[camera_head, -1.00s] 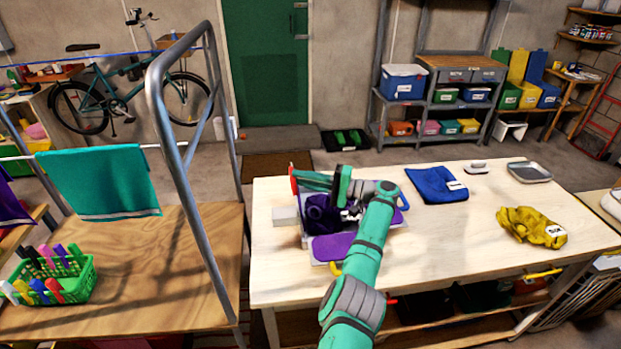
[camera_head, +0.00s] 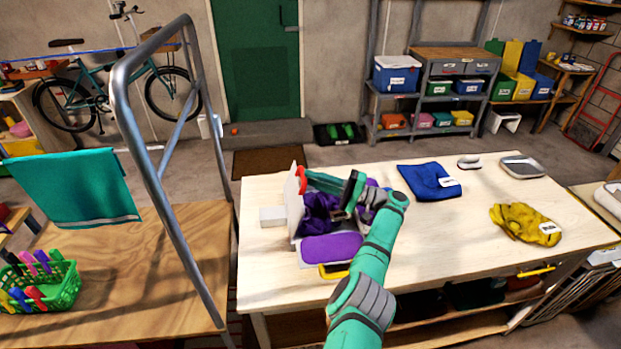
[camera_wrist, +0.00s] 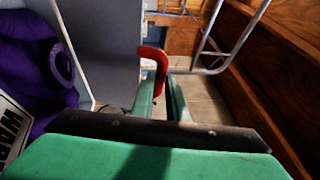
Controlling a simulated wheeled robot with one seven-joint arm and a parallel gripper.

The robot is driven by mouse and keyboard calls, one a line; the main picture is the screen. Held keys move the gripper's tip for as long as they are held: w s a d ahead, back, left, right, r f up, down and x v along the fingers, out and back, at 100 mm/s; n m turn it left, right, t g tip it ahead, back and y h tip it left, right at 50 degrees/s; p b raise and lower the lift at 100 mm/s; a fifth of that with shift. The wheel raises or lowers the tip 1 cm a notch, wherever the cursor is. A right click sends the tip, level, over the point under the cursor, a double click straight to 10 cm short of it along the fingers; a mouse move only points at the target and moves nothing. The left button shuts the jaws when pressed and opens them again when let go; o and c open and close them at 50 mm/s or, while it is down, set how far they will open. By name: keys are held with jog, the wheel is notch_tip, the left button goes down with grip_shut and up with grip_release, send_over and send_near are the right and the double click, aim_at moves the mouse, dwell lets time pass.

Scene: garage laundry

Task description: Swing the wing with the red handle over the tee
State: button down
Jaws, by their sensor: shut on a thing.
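The wing (camera_head: 294,204) is a pale grey panel standing steeply raised at the left side of the folding board on the workbench. Its red handle (camera_head: 302,180) is at the top edge. My gripper (camera_head: 306,179) reaches in from the right over the board and is shut on the red handle. In the wrist view, the red handle (camera_wrist: 155,66) sits between the green fingers (camera_wrist: 160,98), with the grey wing (camera_wrist: 100,48) to the left. The purple tee (camera_head: 322,211) lies bunched on the board, partly hidden by my arm. It also shows in the wrist view (camera_wrist: 32,62).
A purple-covered front flap (camera_head: 332,247) has a yellow handle (camera_head: 334,272). A white block (camera_head: 272,216) is left of the wing. A blue cloth (camera_head: 428,182) and yellow cloth (camera_head: 525,223) lie right. A metal rail (camera_head: 150,150) rises left of the bench.

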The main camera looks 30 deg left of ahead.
jog(key=shift+s+a+f, duration=0.15)
jog(key=shift+s+f, duration=0.05)
jog(key=shift+f, duration=0.3)
jog(key=shift+s+a+f, duration=0.1)
jog(key=shift+s+f, duration=0.05)
jog(key=shift+f, duration=0.35)
jog(key=shift+w+d, duration=0.25)
jog(key=c, duration=2)
grip_release()
jog(key=shift+s+a+h, duration=0.25)
jog(key=shift+a+h, duration=0.05)
jog(key=shift+a, duration=0.15)
jog(key=shift+w+d, duration=0.25)
jog(key=shift+d, duration=0.15)
jog(key=shift+s, duration=0.1)
jog(key=v, duration=1)
jog(key=shift+r, duration=0.2)
jog(key=shift+d, duration=0.55)
jog(key=shift+w, duration=0.2)
